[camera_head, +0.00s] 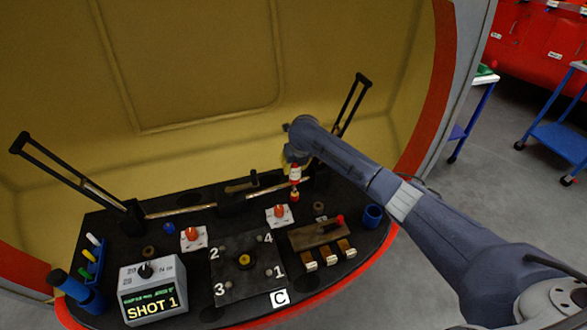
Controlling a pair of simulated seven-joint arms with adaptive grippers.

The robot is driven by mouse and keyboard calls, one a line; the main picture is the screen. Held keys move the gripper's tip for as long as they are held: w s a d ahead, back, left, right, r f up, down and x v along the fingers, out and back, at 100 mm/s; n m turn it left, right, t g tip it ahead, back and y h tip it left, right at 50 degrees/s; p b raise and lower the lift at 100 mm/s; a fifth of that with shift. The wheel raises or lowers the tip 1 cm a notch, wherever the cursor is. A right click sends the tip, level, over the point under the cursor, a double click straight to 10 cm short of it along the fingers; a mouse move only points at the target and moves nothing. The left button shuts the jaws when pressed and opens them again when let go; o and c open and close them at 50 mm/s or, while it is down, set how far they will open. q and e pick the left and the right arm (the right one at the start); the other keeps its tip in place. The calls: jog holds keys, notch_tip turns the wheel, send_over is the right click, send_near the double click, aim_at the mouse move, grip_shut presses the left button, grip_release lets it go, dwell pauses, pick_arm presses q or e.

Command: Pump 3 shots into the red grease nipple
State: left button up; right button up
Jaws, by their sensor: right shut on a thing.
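My right gripper (296,161) is at the back right of the black console, pointing down. It is shut on a small red-and-white tool (295,173), whose lower end is orange-red. The tool looks upright above the console; I cannot tell whether it touches anything below. Two orange-red fittings sit on white plates, one left (190,233) and one near the middle (279,211); I cannot tell which is the red grease nipple. A grey box with a display (152,293) reads "SHOT 1". The left gripper is out of view.
The console (215,310) carries a numbered plate with a yellow centre (244,260), a panel with a red knob (340,219) and a blue cup (373,214). A rack of coloured pegs (92,258) is at left. Two black levers rise at the back (70,172).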

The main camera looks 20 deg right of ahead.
jog(key=shift+r, duration=2.15)
jog(key=shift+r, duration=0.6)
jog(key=shift+f, duration=3.5)
jog(key=shift+r, duration=0.15)
